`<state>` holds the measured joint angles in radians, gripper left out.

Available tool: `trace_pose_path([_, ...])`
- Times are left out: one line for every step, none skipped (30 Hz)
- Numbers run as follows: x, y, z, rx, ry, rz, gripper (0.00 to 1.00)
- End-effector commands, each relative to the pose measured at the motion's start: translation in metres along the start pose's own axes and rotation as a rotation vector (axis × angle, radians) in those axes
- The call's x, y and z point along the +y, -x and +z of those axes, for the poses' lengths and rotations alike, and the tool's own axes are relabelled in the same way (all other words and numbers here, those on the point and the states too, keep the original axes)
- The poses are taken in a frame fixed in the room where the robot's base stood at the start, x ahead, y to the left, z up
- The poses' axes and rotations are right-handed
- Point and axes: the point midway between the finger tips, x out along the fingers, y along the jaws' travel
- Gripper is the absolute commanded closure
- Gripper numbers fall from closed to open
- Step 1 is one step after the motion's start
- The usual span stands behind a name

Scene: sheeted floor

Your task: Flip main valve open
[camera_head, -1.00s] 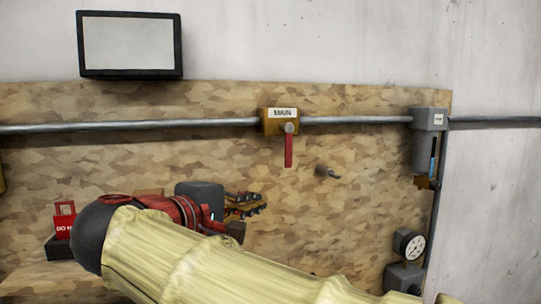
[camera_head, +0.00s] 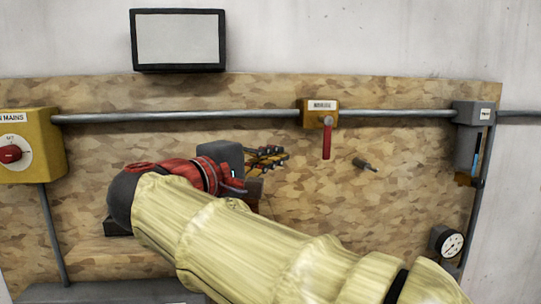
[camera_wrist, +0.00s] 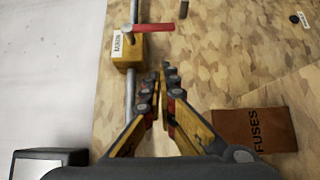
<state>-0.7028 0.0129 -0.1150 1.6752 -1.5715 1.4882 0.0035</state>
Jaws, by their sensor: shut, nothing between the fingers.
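The main valve is a yellow block (camera_head: 320,113) with a white label on the grey pipe, and its red lever (camera_head: 326,139) hangs straight down. In the wrist view the valve block (camera_wrist: 128,52) is beyond the fingers, up and left, with the red lever (camera_wrist: 152,27) pointing right across the picture. My gripper (camera_head: 280,157) is left of the lever in the head view, near the height of its lower end, and apart from it. In the wrist view the yellow and grey fingers (camera_wrist: 158,82) are together at the tips with nothing held.
A yellow box with a red knob (camera_head: 12,153) is at the far left. A grey box (camera_head: 474,112) and a gauge (camera_head: 447,243) are at the right. A small peg (camera_head: 365,164) sticks out right of the lever. A brown FUSES box (camera_wrist: 255,130) shows in the wrist view.

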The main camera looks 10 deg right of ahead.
Motion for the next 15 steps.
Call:
trace_pose_path([0.001,-0.012,0.002,-0.005,0.001,0.0,1.0])
trace_pose_path([0.0,-0.018,0.002,-0.006,0.001,0.0,1.0])
trace_pose_path([0.0,-0.026,0.001,-0.005,0.002,0.0,1.0])
trace_pose_path([0.0,-0.032,0.001,-0.005,0.003,0.0,1.0])
trace_pose_path([0.0,-0.038,0.001,-0.005,0.003,-0.001,1.0])
trace_pose_path([0.0,-0.046,0.001,-0.005,0.003,-0.001,1.0])
trace_pose_path([0.0,-0.052,0.001,-0.005,0.002,0.0,1.0])
trace_pose_path([0.0,-0.057,0.001,-0.005,0.002,0.0,1.0])
trace_pose_path([0.0,-0.064,0.001,-0.005,0.002,0.0,1.0])
trace_pose_path([0.001,-0.069,0.004,-0.004,0.001,0.0,1.0])
trace_pose_path([0.001,-0.071,0.008,-0.004,0.0,0.0,1.0])
trace_pose_path([0.001,-0.075,0.013,-0.003,0.001,0.0,1.0])
trace_pose_path([0.0,-0.078,0.015,-0.003,0.001,0.0,1.0])
trace_pose_path([0.0,-0.08,0.018,-0.003,0.001,0.0,1.0])
trace_pose_path([0.001,-0.083,0.021,-0.003,0.001,0.0,1.0])
